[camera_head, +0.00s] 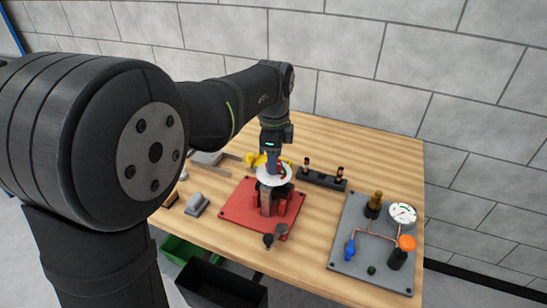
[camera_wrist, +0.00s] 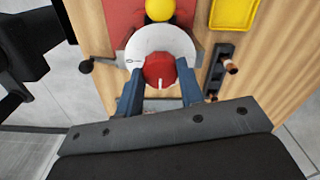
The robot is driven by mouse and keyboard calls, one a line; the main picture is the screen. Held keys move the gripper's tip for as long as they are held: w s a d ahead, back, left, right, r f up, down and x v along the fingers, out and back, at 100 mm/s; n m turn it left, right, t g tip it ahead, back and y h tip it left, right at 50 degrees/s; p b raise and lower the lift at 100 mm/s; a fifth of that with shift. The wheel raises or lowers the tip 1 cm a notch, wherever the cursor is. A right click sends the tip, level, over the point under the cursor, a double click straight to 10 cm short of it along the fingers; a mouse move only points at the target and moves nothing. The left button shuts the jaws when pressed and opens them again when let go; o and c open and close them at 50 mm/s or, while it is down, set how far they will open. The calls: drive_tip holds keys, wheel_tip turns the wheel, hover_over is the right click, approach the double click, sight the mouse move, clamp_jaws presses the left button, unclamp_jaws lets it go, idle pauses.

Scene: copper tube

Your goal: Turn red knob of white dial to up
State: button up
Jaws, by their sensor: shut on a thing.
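In the wrist view the white dial (camera_wrist: 178,38) is a round disc with a small dark mark at its left. The red knob (camera_wrist: 158,68) sits at its middle, with a white line pointing to the bottom of the picture. My gripper (camera_wrist: 158,80) has its two blue fingers at the left and right of the knob and is shut on it. In the head view the white dial (camera_head: 264,180) stands above a red base plate (camera_head: 238,213). There my gripper (camera_head: 273,170) reaches down to it and the red knob cannot be made out.
A dark rack (camera_head: 322,181) with copper-coloured pieces stands right of the dial. A grey plate (camera_head: 350,262) with a gauge (camera_head: 403,213) and valves is at the right. A yellow ball (camera_wrist: 160,9) is beside the dial. Grey blocks lie at the left; bare wood shows between the plates.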

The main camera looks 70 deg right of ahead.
drive_tip(key=shift+n, duration=0.3)
